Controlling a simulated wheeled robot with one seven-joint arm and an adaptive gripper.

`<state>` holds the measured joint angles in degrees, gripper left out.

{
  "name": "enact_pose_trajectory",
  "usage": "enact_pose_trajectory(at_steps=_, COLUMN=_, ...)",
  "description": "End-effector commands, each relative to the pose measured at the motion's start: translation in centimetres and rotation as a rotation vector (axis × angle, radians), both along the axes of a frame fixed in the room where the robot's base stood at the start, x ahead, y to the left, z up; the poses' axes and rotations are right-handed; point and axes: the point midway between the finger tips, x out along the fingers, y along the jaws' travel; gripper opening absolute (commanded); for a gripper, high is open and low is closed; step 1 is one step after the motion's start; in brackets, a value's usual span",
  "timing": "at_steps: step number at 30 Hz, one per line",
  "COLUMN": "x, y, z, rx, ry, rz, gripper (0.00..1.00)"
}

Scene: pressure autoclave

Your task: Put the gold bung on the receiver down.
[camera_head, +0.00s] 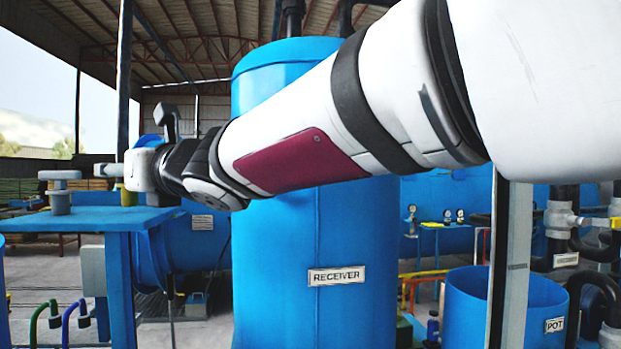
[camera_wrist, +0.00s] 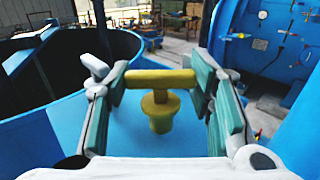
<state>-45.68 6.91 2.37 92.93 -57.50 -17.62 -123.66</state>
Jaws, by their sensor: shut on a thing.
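The gold bung (camera_wrist: 160,105) has a T-shaped handle and a short tapered plug. In the wrist view its handle spans between the pads of my gripper (camera_wrist: 162,85), which is shut on it. The bung is upright over a blue flat top (camera_wrist: 115,135); I cannot tell whether it touches. In the head view my gripper (camera_head: 118,170) is at the left over a blue table (camera_head: 150,217), and a bit of the gold bung (camera_head: 128,197) shows beneath it. The receiver (camera_head: 350,240), a tall blue labelled tank, stands mid-view, partly hidden by my arm.
A grey bung (camera_head: 60,192) stands on the table, left of my gripper. A blue pot (camera_head: 470,310) stands at lower right. The wrist view shows an open blue vessel (camera_wrist: 40,140) at left and a large blue vessel with gauges (camera_wrist: 268,60) at right.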

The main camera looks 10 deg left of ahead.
Motion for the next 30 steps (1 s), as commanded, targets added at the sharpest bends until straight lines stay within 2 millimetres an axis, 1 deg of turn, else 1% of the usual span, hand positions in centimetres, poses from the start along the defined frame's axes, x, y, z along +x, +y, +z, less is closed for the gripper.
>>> enact_pose_trajectory(at_steps=1, x=-0.1, y=0.04, z=-0.42, rx=0.001, ry=0.0, rz=0.002, gripper=0.19)
enact_pose_trajectory(at_steps=4, x=-0.12, y=0.0, z=-0.73, rx=0.003, ry=-0.001, rz=0.002, gripper=0.19)
enact_pose_trajectory(at_steps=18, x=-0.04, y=-0.03, z=-1.03, rx=0.003, ry=-0.001, rz=0.001, gripper=0.19)
enact_pose_trajectory(at_steps=19, x=-0.06, y=-0.03, z=-1.02, rx=0.002, ry=-0.001, rz=0.0, gripper=0.55)
enact_pose_trajectory(at_steps=21, x=-0.09, y=-0.02, z=-0.98, rx=0.002, ry=-0.001, rz=0.0, gripper=0.68)
enact_pose_trajectory(at_steps=30, x=-0.1, y=-0.02, z=-0.95, rx=0.002, ry=-0.001, rz=0.001, gripper=0.68)
